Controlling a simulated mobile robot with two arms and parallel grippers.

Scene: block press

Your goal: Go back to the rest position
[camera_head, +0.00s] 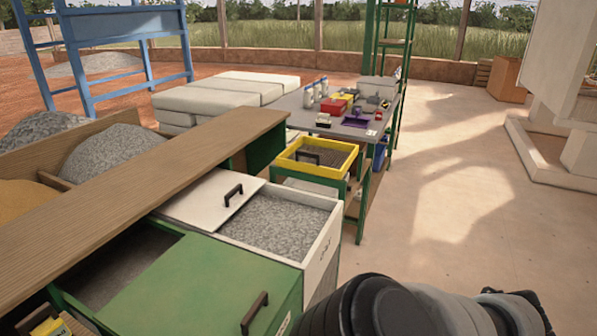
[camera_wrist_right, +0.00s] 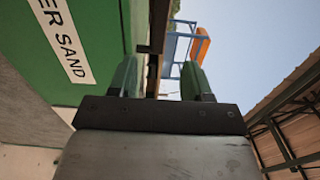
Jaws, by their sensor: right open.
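My right gripper (camera_wrist_right: 163,72) shows in the right wrist view with its two fingers apart and nothing between them. A green bin (camera_wrist_right: 95,35) with a white label ending in "ER SAND" stands close on the left of that view, beside the left finger. Whether they touch I cannot tell. In the head view, my right arm crosses the bottom right, in front of the bins; its fingers cannot be made out there. My left gripper is in neither view.
A green lid (camera_head: 190,285) with a dark handle and a white bin (camera_head: 318,262) of grey gravel lie just left of my arm. A wooden shelf (camera_head: 130,190) runs behind them. A yellow-rimmed tray (camera_head: 345,150) and a cluttered table (camera_head: 300,117) stand beyond. The floor (camera_head: 450,200) at right is clear.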

